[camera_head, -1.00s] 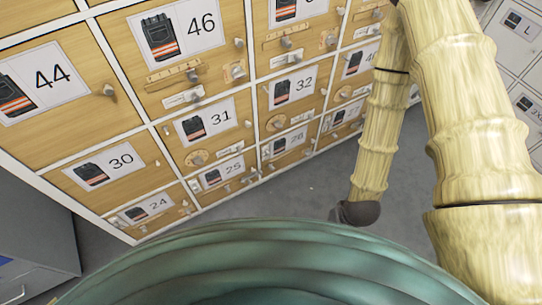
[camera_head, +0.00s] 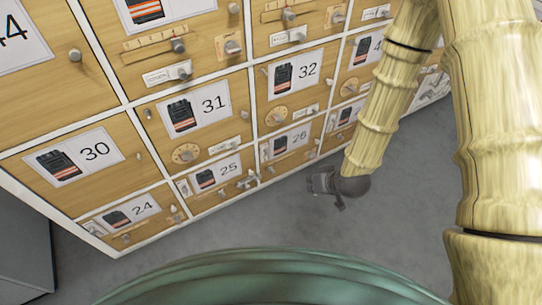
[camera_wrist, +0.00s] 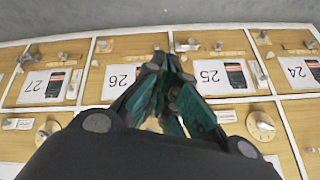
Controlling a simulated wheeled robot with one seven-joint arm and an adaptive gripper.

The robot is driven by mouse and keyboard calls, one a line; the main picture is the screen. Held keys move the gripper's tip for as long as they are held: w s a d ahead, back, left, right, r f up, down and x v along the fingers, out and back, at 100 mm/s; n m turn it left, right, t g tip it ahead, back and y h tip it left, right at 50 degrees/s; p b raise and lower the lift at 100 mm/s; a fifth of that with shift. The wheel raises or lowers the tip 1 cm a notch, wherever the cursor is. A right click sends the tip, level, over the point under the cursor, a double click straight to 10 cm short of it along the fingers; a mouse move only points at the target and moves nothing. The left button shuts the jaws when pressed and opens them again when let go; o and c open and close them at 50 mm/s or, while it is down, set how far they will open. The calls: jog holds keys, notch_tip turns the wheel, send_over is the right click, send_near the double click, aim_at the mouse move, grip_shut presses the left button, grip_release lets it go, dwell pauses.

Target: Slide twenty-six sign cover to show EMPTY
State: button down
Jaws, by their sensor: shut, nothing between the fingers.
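The number 26 door (camera_head: 292,142), wooden with a white label showing a dark vest, is in the bottom row of the cabinet in the head view. In the wrist view its label (camera_wrist: 119,82) appears upside down, left of the fingers, with a knob (camera_wrist: 103,45) near the door's far edge. Its sign cover and any word on it are too small or hidden to read. My gripper (camera_head: 324,181) is near the floor, in front of the bottom row and to the right of 26. In the wrist view my gripper (camera_wrist: 166,62) has its dark green fingers shut and empty, covering part of 26.
Door 25 (camera_head: 217,175) with its knobs and fittings is beside 26, and door 32 (camera_head: 297,75) with a round dial is above it. Knobs stick out from many doors. Grey floor (camera_head: 250,225) lies open in front of the cabinet.

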jog(key=w+a+n+t+y+b, duration=0.1)
jog(key=w+a+b, duration=0.3)
jog(key=w+b, duration=0.3)
jog(key=w+a+n+t+y+b, duration=0.2)
jog(key=w+a+b, duration=0.1)
jog(key=w+b, duration=0.4)
jog(key=shift+a+t+b, duration=0.3)
jog(key=shift+a+b, duration=0.05)
jog(key=shift+b, duration=1.25)
jog(key=shift+f, duration=0.15)
jog(key=b, duration=0.6)
send_near(266, 146)
jog(key=w+a, duration=0.2)
jog(key=w, duration=0.2)
jog(key=shift+s+a+f+b, duration=0.1)
jog(key=shift+a+f+b, duration=0.1)
jog(key=shift+f+b, duration=0.45)
jog(key=shift+a+f+b, duration=0.15)
jog(key=shift+f+b, duration=0.1)
jog(key=shift+f, duration=0.85)
